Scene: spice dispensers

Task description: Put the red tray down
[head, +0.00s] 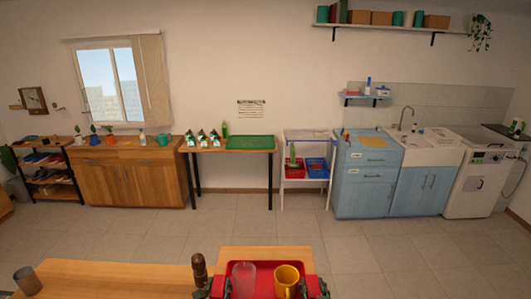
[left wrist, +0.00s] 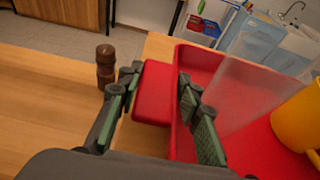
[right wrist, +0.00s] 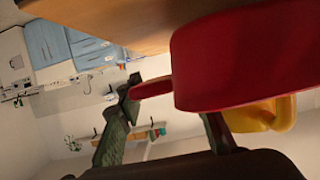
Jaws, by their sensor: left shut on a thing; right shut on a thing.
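The red tray (head: 262,266) is at the bottom of the head view, carrying a clear glass (head: 243,280) and a yellow mug (head: 287,281). Both stand upright. My left gripper (head: 214,288) is at the tray's left end; in the left wrist view its fingers are on either side of the red handle (left wrist: 152,92). My right gripper (head: 318,288) is at the right end, shut on the other handle, which shows in the right wrist view (right wrist: 151,87). The tray is at the wooden tabletop (head: 265,252); I cannot tell whether it touches it.
A dark brown wooden mill (head: 199,270) stands on the tabletop just left of the tray. Across open floor, a side table (head: 230,150) and cabinets line the wall.

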